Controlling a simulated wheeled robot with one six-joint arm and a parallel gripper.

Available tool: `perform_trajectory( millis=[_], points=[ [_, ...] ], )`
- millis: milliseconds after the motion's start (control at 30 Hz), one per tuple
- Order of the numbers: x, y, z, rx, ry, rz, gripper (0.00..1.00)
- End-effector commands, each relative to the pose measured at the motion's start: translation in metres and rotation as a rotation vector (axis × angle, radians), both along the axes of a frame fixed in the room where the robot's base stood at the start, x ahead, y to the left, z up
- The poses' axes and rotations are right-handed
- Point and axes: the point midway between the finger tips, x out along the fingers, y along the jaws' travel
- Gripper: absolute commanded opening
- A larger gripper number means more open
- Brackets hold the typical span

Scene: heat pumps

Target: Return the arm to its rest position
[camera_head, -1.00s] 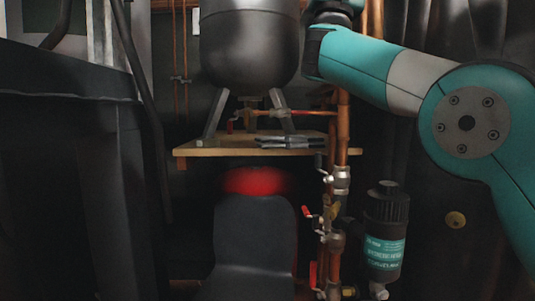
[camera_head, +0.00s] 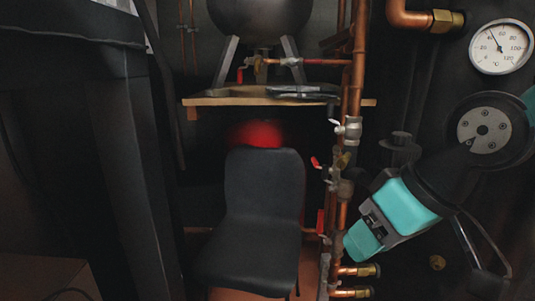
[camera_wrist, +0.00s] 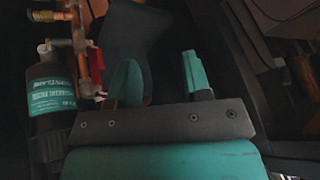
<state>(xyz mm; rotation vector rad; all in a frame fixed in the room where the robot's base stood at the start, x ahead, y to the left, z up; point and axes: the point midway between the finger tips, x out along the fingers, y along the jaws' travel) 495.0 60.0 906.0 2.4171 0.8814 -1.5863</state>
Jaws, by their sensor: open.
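My gripper (camera_wrist: 159,75) shows in the wrist view, with two teal fingers apart and nothing between them. In the head view my teal and dark arm (camera_head: 405,207) is folded down at the right, beside the copper pipes. Its lower end is close to the pipes in the picture; I cannot tell whether it touches them. The fingers are not clear in the head view.
A black chair (camera_head: 262,205) stands in the middle, below a wooden shelf (camera_head: 215,101) with a tank (camera_head: 260,14) above it. Copper pipes (camera_head: 358,60) with valves run down beside my arm. A temperature gauge (camera_head: 501,47) is at upper right. A labelled black canister (camera_wrist: 50,100) shows in the wrist view.

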Motion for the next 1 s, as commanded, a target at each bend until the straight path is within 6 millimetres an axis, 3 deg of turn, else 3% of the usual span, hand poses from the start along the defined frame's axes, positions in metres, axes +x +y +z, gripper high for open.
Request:
perform_trajectory(
  millis=[33,200,233,300,567,800,1000],
  points=[
    [-0.022,-0.004,-0.010,-0.017,0.057,0.030,0.45],
    [-0.095,-0.015,-0.038,-0.071,0.245,0.142,0.45],
    [-0.101,-0.016,-0.032,-0.076,0.263,0.153,0.45],
    [-0.097,-0.014,-0.005,-0.074,0.254,0.148,0.45],
    [-0.096,-0.014,0.067,-0.074,0.251,0.146,0.45],
    [-0.095,-0.014,0.153,-0.074,0.250,0.144,0.45],
    [-0.095,-0.014,0.189,-0.074,0.250,0.144,0.45]
  ],
)
